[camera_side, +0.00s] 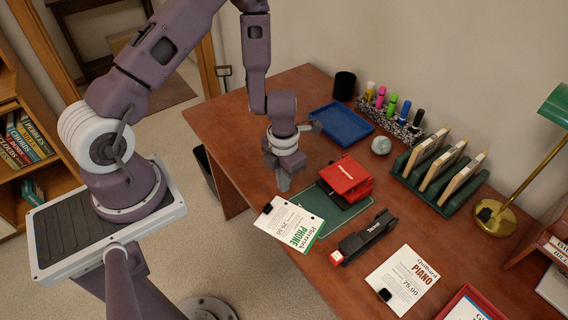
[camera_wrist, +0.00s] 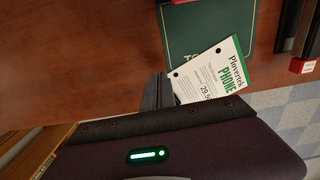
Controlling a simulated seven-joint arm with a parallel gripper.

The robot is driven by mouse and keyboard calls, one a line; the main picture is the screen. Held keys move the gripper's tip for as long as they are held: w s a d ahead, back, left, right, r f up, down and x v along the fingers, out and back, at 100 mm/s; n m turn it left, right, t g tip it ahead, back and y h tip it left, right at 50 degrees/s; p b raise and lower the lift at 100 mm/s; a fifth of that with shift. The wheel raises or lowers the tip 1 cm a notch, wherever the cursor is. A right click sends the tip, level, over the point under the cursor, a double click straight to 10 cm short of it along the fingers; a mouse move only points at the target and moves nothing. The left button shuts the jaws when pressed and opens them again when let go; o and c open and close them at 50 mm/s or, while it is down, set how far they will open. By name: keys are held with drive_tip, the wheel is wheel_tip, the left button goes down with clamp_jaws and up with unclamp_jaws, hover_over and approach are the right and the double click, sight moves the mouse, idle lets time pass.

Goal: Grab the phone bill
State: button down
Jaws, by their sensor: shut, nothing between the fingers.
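The phone bill (camera_side: 290,226) is a white sheet with a green strip and the word PHONE. It lies at the desk's front edge, partly over a dark green mat, and its near end juts past the edge. In the wrist view, the phone bill (camera_wrist: 221,72) has its near end hidden behind my wrist housing. My gripper (camera_side: 283,186) is shut and empty, above the front edge, behind and apart from the bill in the side view. In the wrist view, my gripper's fingers (camera_wrist: 157,90) show dark beside the bill's left corner.
The green mat (camera_side: 322,204) has a red device (camera_side: 345,178) on it. A black stapler (camera_side: 366,238) lies to the bill's right, then a piano bill (camera_side: 403,279) with a black clip. A blue tray (camera_side: 340,124) and green rack (camera_side: 437,187) stand farther back. Open floor lies before the desk.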

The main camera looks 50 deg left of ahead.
sight(275, 206)
drive_tip(key=shift+r, duration=3.75)
drive_tip(key=w+d+m+g+h, duration=0.1)
drive_tip(key=w+d+m, duration=0.1)
drive_tip(key=m, duration=0.9)
drive_tip(key=w+d+m, duration=0.2)
drive_tip(key=m, duration=0.8)
drive_tip(key=s+f+m, duration=0.1)
drive_tip(key=f+m, duration=0.2)
drive_tip(key=m, duration=0.2)
drive_tip(key=s+a+f+m+g, duration=0.1)
drive_tip(key=f+m, duration=0.2)
drive_tip(key=m, duration=0.2)
drive_tip(key=s+a+f+m+y, duration=0.1)
drive_tip(key=f+m, duration=0.2)
drive_tip(key=m, duration=0.2)
drive_tip(key=shift+s+a+f+g, duration=0.15)
drive_tip(key=shift+f+g, duration=0.15)
drive_tip(key=shift+g, duration=0.1)
drive_tip(key=shift+s+r, duration=0.15)
drive_tip(key=shift+s, duration=1.6)
